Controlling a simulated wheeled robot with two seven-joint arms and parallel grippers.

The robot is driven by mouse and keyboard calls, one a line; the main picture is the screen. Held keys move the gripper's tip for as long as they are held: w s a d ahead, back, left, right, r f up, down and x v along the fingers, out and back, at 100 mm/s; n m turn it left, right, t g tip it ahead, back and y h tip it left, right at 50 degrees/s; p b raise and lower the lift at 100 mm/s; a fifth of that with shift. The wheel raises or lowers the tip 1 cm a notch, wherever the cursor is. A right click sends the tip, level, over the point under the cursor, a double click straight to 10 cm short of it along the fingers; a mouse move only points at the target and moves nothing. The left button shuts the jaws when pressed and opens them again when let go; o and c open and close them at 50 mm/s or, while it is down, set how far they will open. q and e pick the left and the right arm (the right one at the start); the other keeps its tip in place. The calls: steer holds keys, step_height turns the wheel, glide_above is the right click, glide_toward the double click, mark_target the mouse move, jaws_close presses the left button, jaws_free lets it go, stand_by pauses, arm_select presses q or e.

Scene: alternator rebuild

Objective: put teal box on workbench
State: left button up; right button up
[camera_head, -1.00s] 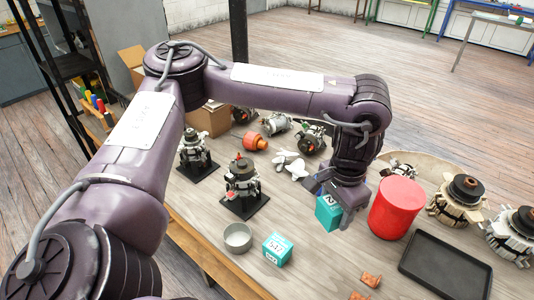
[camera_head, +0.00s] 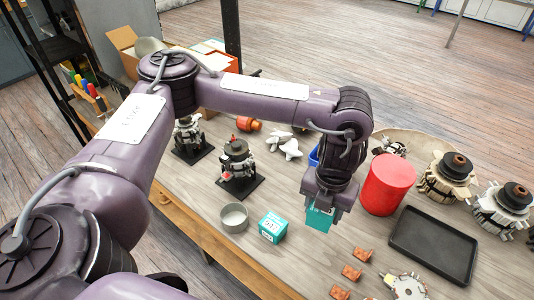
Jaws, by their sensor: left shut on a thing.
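A teal box (camera_head: 319,219) is between the jaws of my left gripper (camera_head: 322,208), which is shut on it. The gripper points down, and its fingers hide the upper part of the box. I cannot tell whether the underside of the box touches the wooden workbench (camera_head: 285,180). A second teal box (camera_head: 272,228) with a white label stands on the workbench to the left of the held one, apart from it. My right gripper is not in view.
A red cylinder (camera_head: 388,184) stands just right of the gripper. A black tray (camera_head: 434,245) lies further right, with copper-coloured pieces (camera_head: 352,272) in front. A metal bowl (camera_head: 234,218) and an alternator on a black stand (camera_head: 238,170) are to the left. Bare bench lies between.

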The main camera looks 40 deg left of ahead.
arm_select(q)
steer(key=shift+s+d+f+m, duration=0.1)
steer(key=shift+d+f+m, duration=0.05)
steer(key=shift+m, duration=0.95)
steer(key=shift+f, duration=0.25)
steer(key=b, duration=0.1)
glide_above(311, 255)
step_height(311, 255, down, 14)
steer(key=shift+f, duration=0.15)
step_height(311, 255, down, 5)
steer(key=shift+s+r, duration=0.1)
steer(key=shift+r, duration=0.1)
steer(key=shift+f, duration=0.3)
